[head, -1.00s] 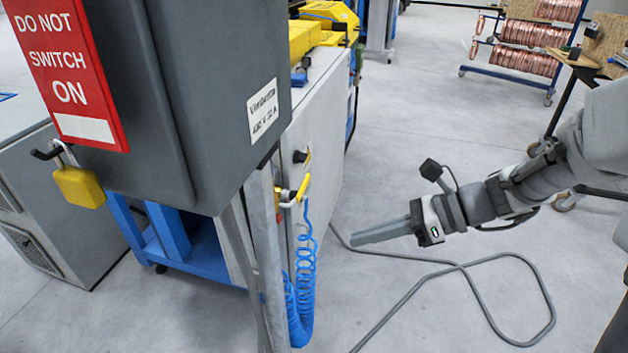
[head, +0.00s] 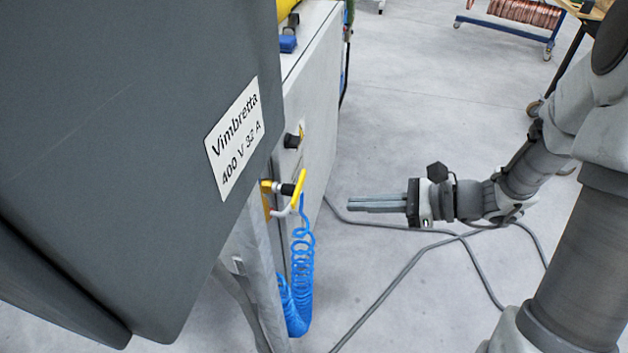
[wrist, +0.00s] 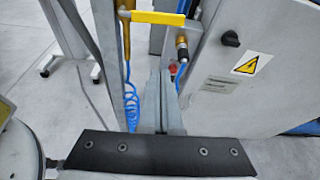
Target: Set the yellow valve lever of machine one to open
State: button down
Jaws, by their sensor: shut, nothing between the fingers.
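The yellow valve lever (head: 299,188) is on the side of the grey machine, beside a fitting with a blue coiled hose (head: 298,270). In the wrist view the yellow lever (wrist: 158,18) lies roughly level across the top, above and beyond the fingertips. My gripper (head: 350,204) is shut and empty. It points left toward the machine and is a clear gap to the right of the lever. In the wrist view its fingers (wrist: 164,80) reach forward below the lever and do not touch it. Part of the valve body is hidden.
A dark grey cabinet (head: 110,120) labelled Vimbretta fills the left of the head view, close to the lever. A black knob (wrist: 230,38) and a yellow warning sign (wrist: 253,65) are on the machine panel.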

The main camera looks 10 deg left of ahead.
jog(key=s+b+x, duration=0.1)
jog(key=b+x, duration=0.1)
jog(key=x, duration=0.8)
jog(key=r, duration=0.1)
jog(key=r+p, duration=0.1)
jog(key=r, duration=0.2)
jog(key=shift+w, duration=0.3)
jog(key=shift+w+t, duration=0.1)
jog(key=shift+t, duration=0.2)
jog(key=shift+r+n, duration=0.15)
jog(key=shift+n, duration=0.25)
